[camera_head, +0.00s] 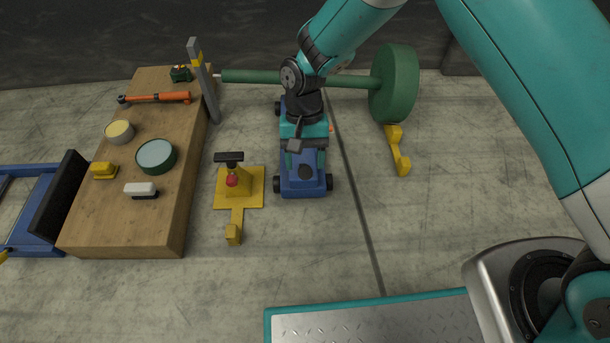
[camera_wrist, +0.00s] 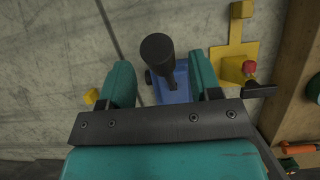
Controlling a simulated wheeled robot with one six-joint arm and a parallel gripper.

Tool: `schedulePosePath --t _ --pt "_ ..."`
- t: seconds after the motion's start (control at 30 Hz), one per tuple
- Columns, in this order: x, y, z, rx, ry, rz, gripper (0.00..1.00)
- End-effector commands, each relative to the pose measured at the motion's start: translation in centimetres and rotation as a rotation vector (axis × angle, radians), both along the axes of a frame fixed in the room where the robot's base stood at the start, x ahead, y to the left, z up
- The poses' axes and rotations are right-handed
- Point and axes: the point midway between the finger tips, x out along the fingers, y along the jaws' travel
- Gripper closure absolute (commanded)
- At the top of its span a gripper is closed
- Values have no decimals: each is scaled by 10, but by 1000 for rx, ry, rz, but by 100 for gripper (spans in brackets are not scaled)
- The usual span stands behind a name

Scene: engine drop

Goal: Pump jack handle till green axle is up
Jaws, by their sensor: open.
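The blue jack (camera_head: 302,185) stands on the floor below the green axle (camera_head: 250,76), with small dark wheels at its corners. The axle runs sideways behind my arm and carries a large green wheel (camera_head: 400,85) at its right. My gripper (camera_head: 305,162) is over the jack, pointing down, and open. In the wrist view, the dark round-topped jack handle (camera_wrist: 157,47) stands between the two teal fingers of my gripper (camera_wrist: 161,72), with a gap on both sides. My arm and gripper hide the middle of the axle and part of the jack.
A grey post with a yellow band (camera_head: 197,60) stands by the axle's left end; the band is above the axle. A yellow stand with a red knob (camera_head: 232,181) is left of the jack. A wooden bench (camera_head: 130,225) with several items is farther left.

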Motion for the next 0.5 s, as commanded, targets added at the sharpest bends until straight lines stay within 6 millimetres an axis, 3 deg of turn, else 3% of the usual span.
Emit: schedulePosePath --t 0.03,0.2,0.5 --pt "-4 0 -11 -1 2 2 42" --pt "-10 0 -25 0 1 1 42" --pt "-12 0 -28 0 0 0 42"
